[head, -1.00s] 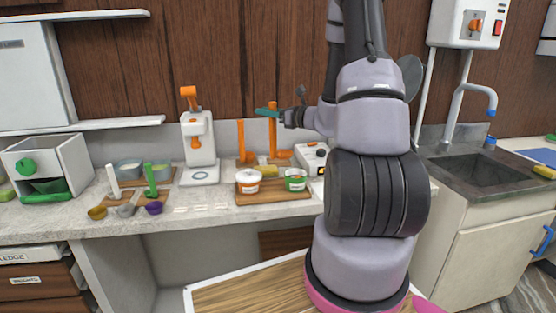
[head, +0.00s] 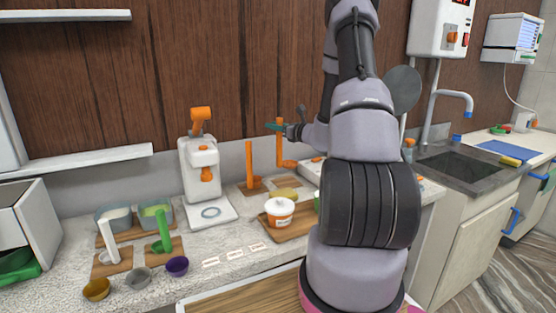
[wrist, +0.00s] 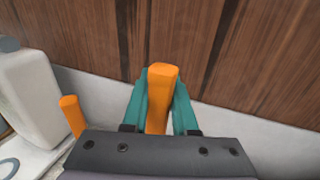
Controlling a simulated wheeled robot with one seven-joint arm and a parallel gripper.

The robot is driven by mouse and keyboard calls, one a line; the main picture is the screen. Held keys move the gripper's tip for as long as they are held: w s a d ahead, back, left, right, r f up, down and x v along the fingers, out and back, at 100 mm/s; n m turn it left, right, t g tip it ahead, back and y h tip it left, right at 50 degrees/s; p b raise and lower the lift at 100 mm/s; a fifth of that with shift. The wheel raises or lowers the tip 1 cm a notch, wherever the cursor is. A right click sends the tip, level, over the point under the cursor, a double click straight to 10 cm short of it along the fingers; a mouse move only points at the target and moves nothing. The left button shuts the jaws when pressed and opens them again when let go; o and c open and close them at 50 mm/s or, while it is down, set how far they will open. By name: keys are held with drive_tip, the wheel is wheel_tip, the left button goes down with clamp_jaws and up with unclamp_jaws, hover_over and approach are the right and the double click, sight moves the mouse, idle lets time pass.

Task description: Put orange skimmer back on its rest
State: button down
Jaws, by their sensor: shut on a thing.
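My gripper (head: 278,127) has teal fingers and is shut on the upright orange handle of the orange skimmer (head: 279,148). The skimmer's lower end (head: 289,163) hangs in the air above the counter, apart from the things below. In the wrist view the orange handle (wrist: 160,95) stands between the teal fingers. A second upright orange handle (head: 249,165) stands to its left on a small wooden board (head: 254,189), and also shows in the wrist view (wrist: 72,115). I cannot tell clearly which piece is the skimmer's rest.
A white tub (head: 280,213) stands on a wooden tray (head: 290,236) in front. A yellowish item (head: 284,194) lies behind it. A white dispenser (head: 199,168) is at left, with tubs and scoops further left. A sink (head: 462,168) is at right. The wooden wall is close behind.

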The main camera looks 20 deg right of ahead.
wheel_tip(320, 180, down, 7)
idle(0.4)
drive_tip(key=c, duration=0.7)
unclamp_jaws()
